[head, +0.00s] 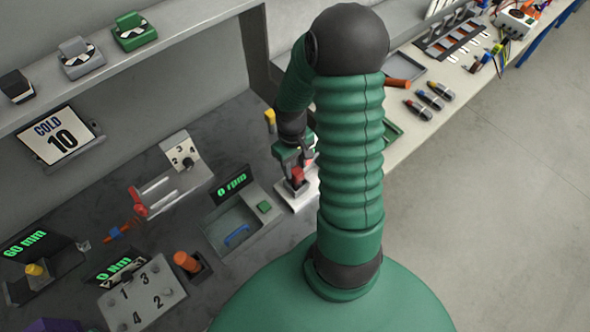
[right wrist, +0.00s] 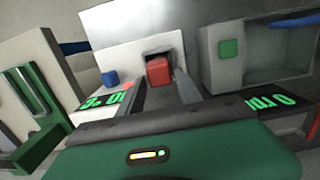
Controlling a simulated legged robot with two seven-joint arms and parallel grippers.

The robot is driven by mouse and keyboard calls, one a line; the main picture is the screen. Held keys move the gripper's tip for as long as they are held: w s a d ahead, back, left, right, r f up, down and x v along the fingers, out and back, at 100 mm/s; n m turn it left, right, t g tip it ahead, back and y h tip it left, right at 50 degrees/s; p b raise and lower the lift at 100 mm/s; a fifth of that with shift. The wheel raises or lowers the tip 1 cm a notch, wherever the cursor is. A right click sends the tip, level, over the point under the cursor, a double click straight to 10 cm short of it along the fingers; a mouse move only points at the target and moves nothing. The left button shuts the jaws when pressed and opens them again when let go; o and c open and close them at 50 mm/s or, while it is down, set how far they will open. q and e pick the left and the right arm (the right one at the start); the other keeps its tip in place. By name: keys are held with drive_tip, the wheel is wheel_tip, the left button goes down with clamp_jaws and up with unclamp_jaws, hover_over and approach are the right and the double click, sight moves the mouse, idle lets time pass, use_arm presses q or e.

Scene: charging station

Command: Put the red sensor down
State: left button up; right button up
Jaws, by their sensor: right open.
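The red sensor (head: 297,174) is a small red block at a white stand (head: 298,194) on the dark bench. In the right wrist view the red sensor (right wrist: 159,71) sits at a dark opening in front of a white panel (right wrist: 115,55). My right gripper (head: 296,163) reaches down over it. In the right wrist view my right gripper (right wrist: 161,82) has its two fingers on either side of the red sensor, open. Whether a finger touches it I cannot tell. My left gripper is not in view.
A grey tray unit (head: 232,223) with a green button and an rpm display stands left of the stand. A blue block (right wrist: 111,78) is near the fingers in the wrist view. A yellow-topped item (head: 270,119) stands behind. My green arm hides part of the bench.

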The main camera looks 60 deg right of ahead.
wheel_tip(320, 180, up, 9)
drive_tip(key=w+a+n+t, duration=0.1)
drive_tip(key=w+a, duration=0.1)
drive_tip(key=a, duration=0.9)
drive_tip(key=w+a+n+t, duration=0.2)
drive_tip(key=w+a, duration=0.1)
drive_tip(key=a, duration=0.7)
drive_tip(key=shift+a+f, duration=0.15)
drive_tip(key=shift+a, duration=0.2)
drive_tip(key=shift+d, duration=0.35)
drive_tip(key=shift+a, duration=0.2)
drive_tip(key=shift+s, duration=0.1)
